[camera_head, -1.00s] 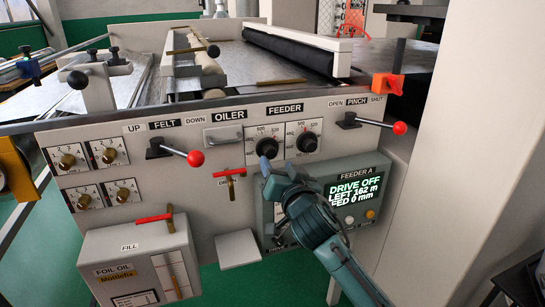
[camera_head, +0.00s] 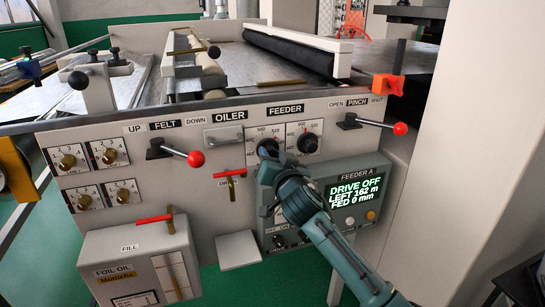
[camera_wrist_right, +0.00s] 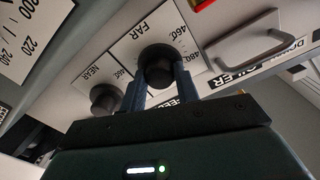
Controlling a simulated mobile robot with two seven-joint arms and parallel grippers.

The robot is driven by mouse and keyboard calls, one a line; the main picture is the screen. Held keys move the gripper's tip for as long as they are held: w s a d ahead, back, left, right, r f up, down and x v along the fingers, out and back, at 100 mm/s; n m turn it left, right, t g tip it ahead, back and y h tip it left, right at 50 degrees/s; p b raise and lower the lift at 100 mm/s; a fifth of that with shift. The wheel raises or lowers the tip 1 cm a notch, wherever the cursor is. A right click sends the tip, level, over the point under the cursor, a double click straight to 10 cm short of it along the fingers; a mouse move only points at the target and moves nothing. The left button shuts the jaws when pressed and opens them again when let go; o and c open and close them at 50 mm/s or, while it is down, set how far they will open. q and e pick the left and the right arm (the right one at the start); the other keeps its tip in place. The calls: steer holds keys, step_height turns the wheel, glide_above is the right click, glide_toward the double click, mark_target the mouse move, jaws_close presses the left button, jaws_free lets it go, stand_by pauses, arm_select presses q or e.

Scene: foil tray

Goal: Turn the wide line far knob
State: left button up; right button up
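The far knob (camera_head: 267,148) is the left of two black round knobs under the FEEDER label on the machine's front. In the right wrist view this knob (camera_wrist_right: 157,66) sits on a white dial plate marked FAR. My right gripper (camera_head: 267,163) reaches up to it from below and hides its lower part. In the wrist view the two fingers of the right gripper (camera_wrist_right: 161,84) stand on either side of the knob, apart; firm contact is not visible. The near knob (camera_wrist_right: 105,98) is beside it, and also shows in the head view (camera_head: 307,143). My left gripper is not in view.
Red-tipped levers stand left (camera_head: 196,158) and right (camera_head: 400,128) of the knobs. A red-handled valve (camera_head: 230,175) is just left of my right gripper. The FEEDER A panel (camera_head: 358,190), reading DRIVE OFF, lies behind my right arm.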

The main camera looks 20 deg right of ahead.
steer(key=c, duration=0.5)
steer(key=shift+o, duration=0.2)
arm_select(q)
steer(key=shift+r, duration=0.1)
arm_select(e)
steer(key=shift+n+p, duration=0.65)
steer(key=shift+n, duration=0.45)
steer(key=shift+n+p, duration=0.4)
steer(key=shift+n, duration=0.5)
steer(key=n+p, duration=0.1)
steer(key=n, duration=0.1)
steer(key=shift+n, duration=0.3)
steer(key=shift+n+p, duration=0.3)
steer(key=shift+n, duration=0.4)
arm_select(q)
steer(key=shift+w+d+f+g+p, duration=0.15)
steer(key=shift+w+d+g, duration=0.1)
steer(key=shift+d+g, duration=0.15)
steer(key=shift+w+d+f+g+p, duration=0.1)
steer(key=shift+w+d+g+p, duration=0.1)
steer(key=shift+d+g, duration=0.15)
arm_select(e)
steer(key=shift+n, duration=0.9)
steer(key=shift+f, duration=0.1)
